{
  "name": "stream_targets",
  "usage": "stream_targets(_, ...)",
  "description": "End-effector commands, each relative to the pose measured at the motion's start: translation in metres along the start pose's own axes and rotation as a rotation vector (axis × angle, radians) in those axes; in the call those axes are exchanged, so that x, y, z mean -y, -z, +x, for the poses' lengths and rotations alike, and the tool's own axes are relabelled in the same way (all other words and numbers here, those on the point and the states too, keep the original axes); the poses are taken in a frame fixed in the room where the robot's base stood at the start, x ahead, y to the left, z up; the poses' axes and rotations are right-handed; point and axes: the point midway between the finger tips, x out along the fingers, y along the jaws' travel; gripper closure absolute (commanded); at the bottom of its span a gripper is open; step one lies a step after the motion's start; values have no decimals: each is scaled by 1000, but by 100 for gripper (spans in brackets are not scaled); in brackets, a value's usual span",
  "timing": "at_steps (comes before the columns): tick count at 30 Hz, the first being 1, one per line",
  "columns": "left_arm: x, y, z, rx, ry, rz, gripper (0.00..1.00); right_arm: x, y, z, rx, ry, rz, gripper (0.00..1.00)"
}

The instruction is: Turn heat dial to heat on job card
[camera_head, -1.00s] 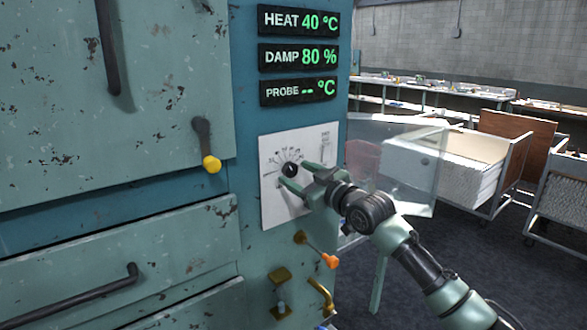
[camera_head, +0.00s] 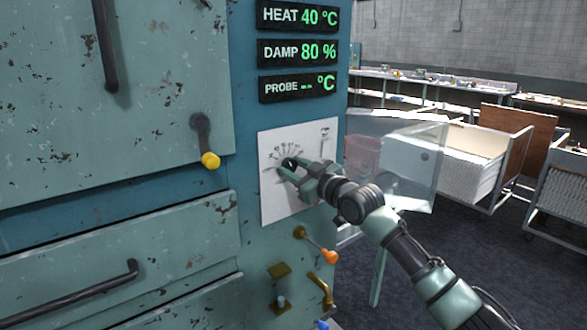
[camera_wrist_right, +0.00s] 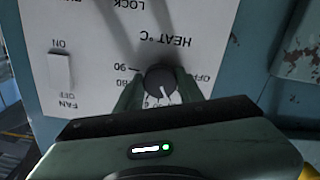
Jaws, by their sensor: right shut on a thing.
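The black heat dial (camera_head: 289,164) sits on a white panel (camera_head: 270,205) on the front of the teal cabinet. My right gripper (camera_head: 285,169) has its fingers around the dial and is shut on it. In the right wrist view the dial (camera_wrist_right: 161,82) lies between the two fingers, with a white pointer line and printed marks around it, partly hidden. The heat display (camera_head: 299,17) reads 40 °C. No job card can be made out. My left gripper is not in view.
Damp and probe displays (camera_head: 299,52) sit below the heat display. A yellow-knobbed lever (camera_head: 210,160) and an orange-tipped lever (camera_head: 330,257) stick out near the panel. A fan switch (camera_wrist_right: 60,71) is beside the dial. A clear panel (camera_head: 405,165) and carts stand to the right.

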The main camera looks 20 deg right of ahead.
Motion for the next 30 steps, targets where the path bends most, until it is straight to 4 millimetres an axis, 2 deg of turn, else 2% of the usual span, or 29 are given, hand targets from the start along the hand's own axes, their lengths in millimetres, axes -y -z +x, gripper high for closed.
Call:
stream_targets(11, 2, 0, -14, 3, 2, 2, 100, -1, 2, 0, 0, 0, 205, 100)
stream_targets(30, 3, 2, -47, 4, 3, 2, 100, -1, 3, 0, -1, 0, 810, 100)
